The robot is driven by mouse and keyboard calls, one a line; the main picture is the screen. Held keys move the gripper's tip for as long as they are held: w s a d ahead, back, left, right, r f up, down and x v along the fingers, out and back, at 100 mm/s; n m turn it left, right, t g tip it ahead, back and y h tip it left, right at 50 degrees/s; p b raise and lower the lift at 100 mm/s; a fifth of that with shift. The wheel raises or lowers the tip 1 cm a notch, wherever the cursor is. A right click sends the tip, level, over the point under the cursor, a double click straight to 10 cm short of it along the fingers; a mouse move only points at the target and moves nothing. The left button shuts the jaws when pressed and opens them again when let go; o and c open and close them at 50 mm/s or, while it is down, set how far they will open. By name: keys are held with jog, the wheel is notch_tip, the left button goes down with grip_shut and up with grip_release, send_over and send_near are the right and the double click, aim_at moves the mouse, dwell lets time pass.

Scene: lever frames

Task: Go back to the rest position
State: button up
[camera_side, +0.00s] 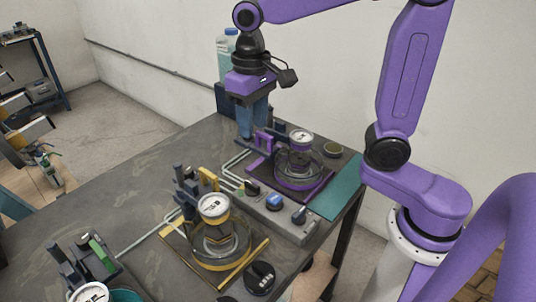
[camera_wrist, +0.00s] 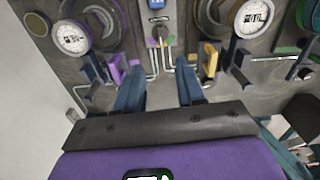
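My gripper (camera_side: 252,122) has a purple body and blue fingers. In the side view it points down near the table's back edge, beside the purple-based unit (camera_side: 300,172); I cannot tell whether it touches anything. In the wrist view my gripper (camera_wrist: 160,72) has its two fingers spread with nothing between them. The purple-based unit has a round dial (camera_side: 302,137) and a purple lever part (camera_side: 264,142). The yellow-based unit (camera_side: 222,250) has a dial and a yellow lever part (camera_side: 208,178). A green lever part (camera_side: 101,252) stands at the lower left.
A grey control box (camera_side: 290,228) with a blue-topped part sits between the units. A dark round knob (camera_side: 261,277) lies at the front. A clear bottle (camera_side: 228,50) stands behind my gripper. The left of the table (camera_side: 110,185) is free. A wall is close behind.

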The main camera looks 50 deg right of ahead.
jog(key=s+d+f+n, duration=0.3)
jog(key=s+n, duration=0.3)
jog(key=s, duration=0.4)
jog(key=s+d+f+n, duration=0.3)
jog(key=s+f+n, duration=0.1)
jog(key=s, duration=0.6)
jog(key=shift+s+f+n, duration=0.15)
jog(key=shift+s+n, duration=0.05)
jog(key=shift+n, duration=0.7)
